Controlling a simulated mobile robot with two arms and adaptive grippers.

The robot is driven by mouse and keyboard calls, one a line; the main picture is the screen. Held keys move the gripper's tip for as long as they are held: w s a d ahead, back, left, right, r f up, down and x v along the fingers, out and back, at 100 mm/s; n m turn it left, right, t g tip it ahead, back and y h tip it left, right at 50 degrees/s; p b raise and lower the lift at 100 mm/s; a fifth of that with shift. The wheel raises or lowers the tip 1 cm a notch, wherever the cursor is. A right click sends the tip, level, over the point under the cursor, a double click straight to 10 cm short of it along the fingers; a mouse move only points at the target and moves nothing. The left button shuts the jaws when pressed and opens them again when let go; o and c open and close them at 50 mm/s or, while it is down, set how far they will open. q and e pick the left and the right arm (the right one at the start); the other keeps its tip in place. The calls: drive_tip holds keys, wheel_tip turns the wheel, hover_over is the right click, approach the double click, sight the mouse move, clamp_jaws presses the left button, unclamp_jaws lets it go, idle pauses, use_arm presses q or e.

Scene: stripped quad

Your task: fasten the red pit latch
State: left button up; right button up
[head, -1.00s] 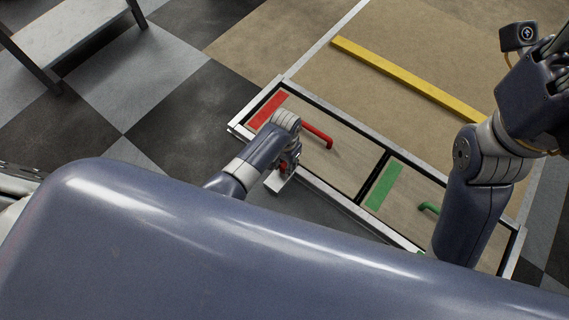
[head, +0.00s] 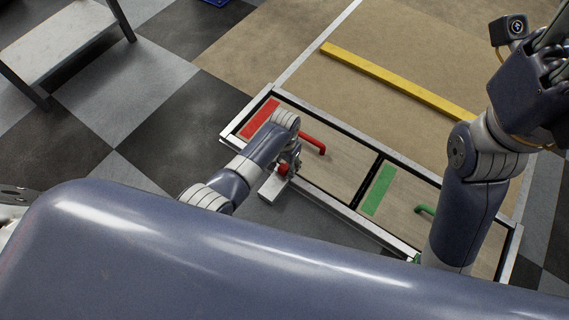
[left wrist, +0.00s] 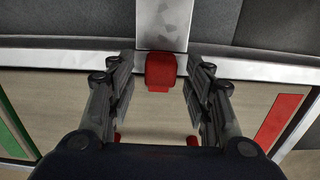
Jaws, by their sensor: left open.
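The red latch knob (left wrist: 161,72) is a small red block at the pit's front rim, at the end of a silver plate (left wrist: 163,25) that juts outward over the floor. In the head view the red knob (head: 283,169) is partly hidden by my left gripper (head: 290,160). In the left wrist view my left gripper (left wrist: 160,78) is open, with one finger on each side of the knob and gaps between. The red-marked lid has a red strip (head: 260,120) and a red handle (head: 313,143). My right arm is at the right; its jaws are not clear.
The neighbouring lid has a green strip (head: 379,190) and a green handle (head: 424,209); a green latch (head: 416,258) shows at the front rim. A yellow bar (head: 400,80) lies on the brown floor behind. A grey bench (head: 60,40) stands at upper left. Checkered floor left of the pit is clear.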

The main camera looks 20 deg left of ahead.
sight(285, 166)
use_arm(q)
wheel_tip(285, 166, up, 12)
idle(0.6)
idle(0.5)
